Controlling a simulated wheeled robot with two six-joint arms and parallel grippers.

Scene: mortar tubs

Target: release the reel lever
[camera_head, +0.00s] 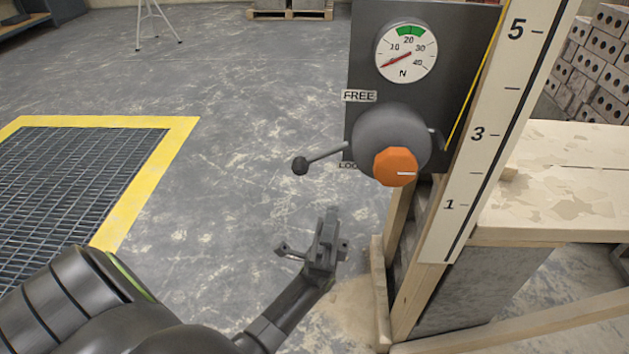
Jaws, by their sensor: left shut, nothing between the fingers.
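The reel lever (325,154) is a thin grey rod with a dark ball knob (300,166) at its left end. It points left and slightly down from the grey reel drum (378,128). The FREE label (359,96) is above the lever, and a second label (347,165), partly hidden, is close beside the rod. An orange knob (395,167) sits on the front of the reel. My left gripper (328,216) is shut and empty, below the lever and apart from it. My right gripper is not in view.
A round force gauge (407,53) with a red needle is above the reel. A numbered scale board (485,135) and a wooden table (555,175) stand at the right. A yellow-edged floor grate (150,123) lies at the left.

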